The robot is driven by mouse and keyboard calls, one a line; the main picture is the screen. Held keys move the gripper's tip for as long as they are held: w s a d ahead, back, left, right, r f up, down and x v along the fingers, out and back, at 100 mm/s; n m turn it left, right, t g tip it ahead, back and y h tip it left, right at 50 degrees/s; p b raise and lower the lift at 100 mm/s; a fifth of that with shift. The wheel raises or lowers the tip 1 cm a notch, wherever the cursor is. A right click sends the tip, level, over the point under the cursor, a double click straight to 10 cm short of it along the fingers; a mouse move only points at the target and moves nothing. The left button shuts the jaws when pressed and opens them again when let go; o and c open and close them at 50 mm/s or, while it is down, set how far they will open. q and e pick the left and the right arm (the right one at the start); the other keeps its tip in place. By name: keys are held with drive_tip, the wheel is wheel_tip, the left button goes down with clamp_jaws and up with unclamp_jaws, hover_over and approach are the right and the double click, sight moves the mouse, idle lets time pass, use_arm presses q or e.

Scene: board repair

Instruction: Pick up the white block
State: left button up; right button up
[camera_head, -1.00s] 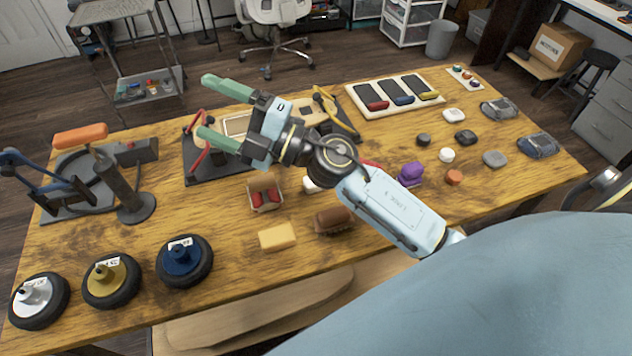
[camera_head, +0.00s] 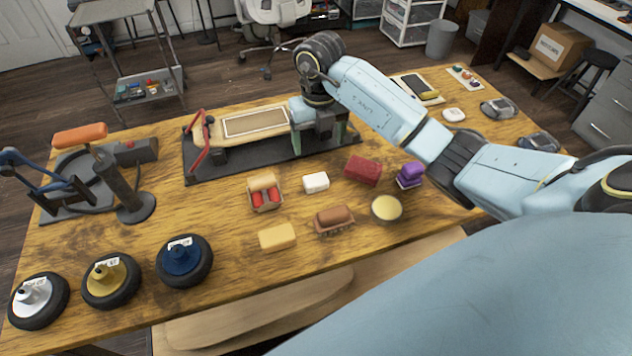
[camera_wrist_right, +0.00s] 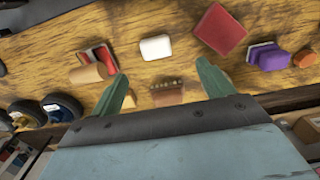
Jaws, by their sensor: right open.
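The white block (camera_head: 316,183) lies on the wooden table (camera_head: 215,230), between a red-and-tan block and a dark red block. It also shows in the right wrist view (camera_wrist_right: 156,48), ahead of the fingers and between their lines. My right gripper (camera_head: 320,138) points down beside the skateboard deck, behind the white block, with its green fingers spread apart. The right wrist view shows the open fingers (camera_wrist_right: 160,86) with nothing between them that they hold. The gripper and the block are apart. My left gripper is not in view.
Close to the white block are a red-and-tan block (camera_head: 264,191), a dark red block (camera_head: 363,170), a brown brush (camera_head: 334,219) and a yellow sponge-like block (camera_head: 277,237). Several wheels stand front left.

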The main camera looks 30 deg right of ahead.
hover_over(316, 178)
drive_tip(key=f, duration=0.4)
drive_tip(key=f+b, duration=0.1)
drive_tip(key=f, duration=0.1)
drive_tip(key=shift+w+d+f, duration=0.1)
drive_tip(key=shift+d+f, duration=0.15)
drive_tip(key=shift+d, duration=0.15)
drive_tip(key=shift+f, duration=0.45)
drive_tip(key=f, duration=0.2)
drive_tip(key=a+f, duration=0.1)
drive_tip(key=f, duration=0.1)
drive_tip(key=shift+f+b, duration=0.25)
drive_tip(key=shift+b, duration=0.15)
drive_tip(key=shift+d+f, duration=0.1)
drive_tip(key=shift+f, duration=0.15)
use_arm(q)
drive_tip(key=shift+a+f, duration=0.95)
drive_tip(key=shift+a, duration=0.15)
use_arm(e)
drive_tip(key=shift+c, duration=0.3)
drive_tip(key=c, duration=1)
